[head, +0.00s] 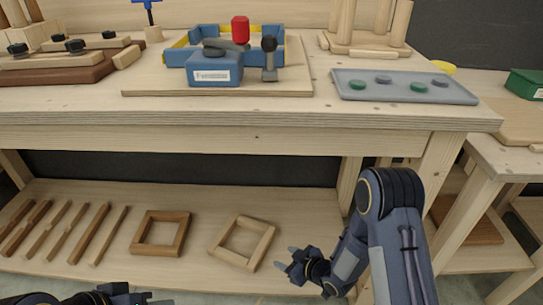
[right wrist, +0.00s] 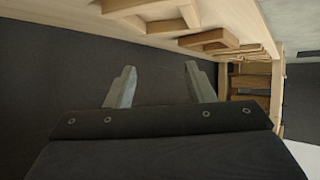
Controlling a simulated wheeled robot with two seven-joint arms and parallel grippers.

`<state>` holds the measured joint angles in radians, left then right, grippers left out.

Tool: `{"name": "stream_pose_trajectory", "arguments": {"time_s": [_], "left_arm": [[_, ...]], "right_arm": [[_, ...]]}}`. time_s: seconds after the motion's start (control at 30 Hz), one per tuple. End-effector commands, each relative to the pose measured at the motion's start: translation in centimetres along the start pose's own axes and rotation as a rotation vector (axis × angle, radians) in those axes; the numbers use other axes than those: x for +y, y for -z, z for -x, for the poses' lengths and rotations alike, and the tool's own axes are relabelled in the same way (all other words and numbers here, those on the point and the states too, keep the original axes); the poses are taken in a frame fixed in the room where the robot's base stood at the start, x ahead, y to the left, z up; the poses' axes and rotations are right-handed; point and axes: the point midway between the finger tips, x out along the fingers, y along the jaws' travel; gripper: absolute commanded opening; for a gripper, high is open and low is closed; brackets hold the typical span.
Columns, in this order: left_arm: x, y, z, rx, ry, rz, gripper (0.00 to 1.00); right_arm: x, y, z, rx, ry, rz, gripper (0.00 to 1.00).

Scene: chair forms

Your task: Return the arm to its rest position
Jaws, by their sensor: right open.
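My right arm (head: 400,220) comes in at the lower right of the head view. My right gripper (head: 287,262) is at its end, low in front of the workbench and beside the lower shelf. The right wrist view shows its two grey fingers (right wrist: 155,85) spread apart with nothing between them. A dark part of my left arm (head: 105,295) shows at the bottom left of the head view. The left fingers cannot be made out clearly.
The workbench top (head: 330,112) holds a blue clamp fixture (head: 215,70) and a grey tray (head: 400,92) with several round pieces. The lower shelf (head: 190,270) carries several wooden strips, a brown frame (head: 160,251) and a light frame (head: 240,262). A side table (head: 500,160) stands at right.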

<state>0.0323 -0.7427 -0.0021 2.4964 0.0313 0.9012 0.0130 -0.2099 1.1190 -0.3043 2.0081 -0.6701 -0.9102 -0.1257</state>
Motion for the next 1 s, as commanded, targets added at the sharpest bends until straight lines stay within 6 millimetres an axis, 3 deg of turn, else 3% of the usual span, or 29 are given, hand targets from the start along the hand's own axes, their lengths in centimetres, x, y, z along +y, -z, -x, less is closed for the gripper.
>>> {"name": "stream_pose_trajectory", "arguments": {"time_s": [0.03,0.2,0.3,0.43,0.57,0.7,0.8,1.0], "left_arm": [[0.0,0.0,0.0,0.0,0.0,0.0,0.36],[0.0,0.0,0.0,0.0,0.0,0.0,0.36],[0.0,0.0,0.0,0.0,0.0,0.0,0.36],[0.0,0.0,0.0,0.0,0.0,0.0,0.36],[0.0,0.0,0.0,0.0,0.0,0.0,0.36],[0.0,0.0,0.0,0.0,0.0,0.0,0.36],[0.0,0.0,0.0,0.0,0.0,0.0,0.36],[0.0,0.0,0.0,0.0,0.0,0.0,0.36]], "right_arm": [[2.0,1.5,1.3,-0.012,-0.048,-0.023,0.49],[7.4,5.0,7.7,-0.106,-0.205,-0.161,0.49],[9.3,6.6,12.3,-0.155,-0.275,-0.263,0.49],[9.9,7.9,18.5,-0.209,-0.336,-0.402,0.49],[8.8,8.6,24.6,-0.251,-0.365,-0.544,0.49],[5.8,8.8,30.4,-0.285,-0.362,-0.683,0.49],[3.1,8.6,33.5,-0.305,-0.345,-0.763,0.49],[-1.3,8.1,37.3,-0.332,-0.304,-0.862,0.49]]}}
